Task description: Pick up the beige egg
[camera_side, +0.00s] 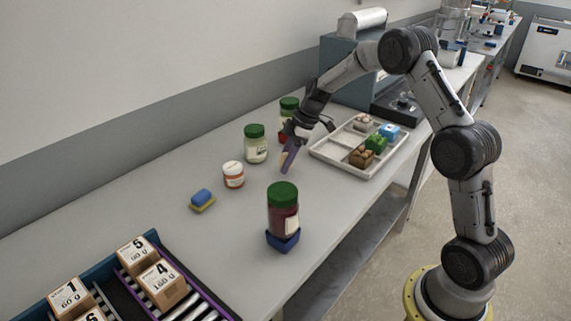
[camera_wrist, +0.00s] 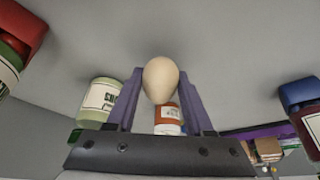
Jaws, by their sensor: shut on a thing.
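The beige egg (camera_wrist: 160,80) is held between the two purple fingers of my gripper (camera_wrist: 160,88), near their tips, in the wrist view. One finger is on each side of it, and its rounded front is clear to see. In the side view my gripper (camera_side: 286,168) points down over the middle of the table, and its purple finger hides most of the egg. The egg's height above the table is hard to tell.
Green-lidded jars (camera_side: 255,144) and a small white jar (camera_side: 233,175) stand left of my gripper. A dark red jar (camera_side: 283,212) stands in front on a blue base. A divided tray (camera_side: 326,151) lies right. A sponge (camera_side: 202,200) and numbered boxes (camera_side: 162,285) are nearer the camera.

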